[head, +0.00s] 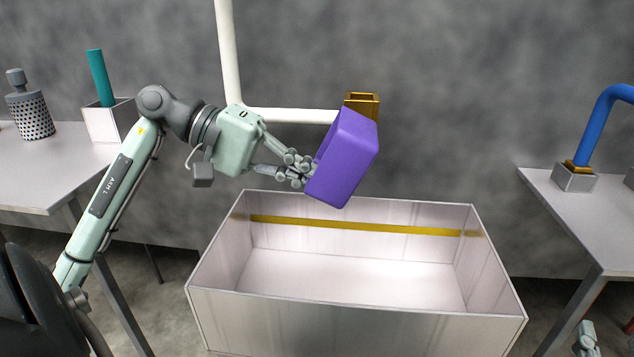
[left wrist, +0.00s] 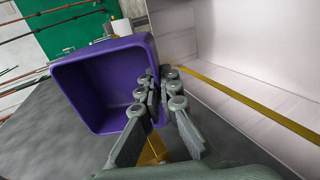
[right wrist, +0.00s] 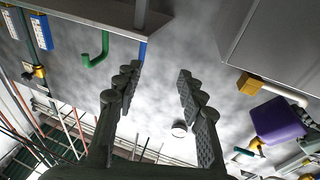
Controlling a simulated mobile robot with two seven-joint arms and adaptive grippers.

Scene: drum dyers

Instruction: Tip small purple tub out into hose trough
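The small purple tub (head: 346,160) is in the air above the back left half of the trough, strongly tilted. My left gripper (head: 306,172) is shut on its wall from the left. In the left wrist view the tub's inside (left wrist: 105,85) faces the camera and looks empty. The hose trough (head: 350,322) is a long pale open box with a yellow stripe inside; its visible floor is bare. It also shows in the left wrist view (left wrist: 235,65). My right gripper (right wrist: 158,82) is open and empty, away from the tub.
A white pipe (head: 285,115) on the wall runs to an ochre fitting (head: 362,98) close behind the tub. A left table (head: 40,175) holds a perforated bottle (head: 32,115) and a white box (head: 103,122). A right table (head: 590,225) carries a blue pipe (head: 598,120).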

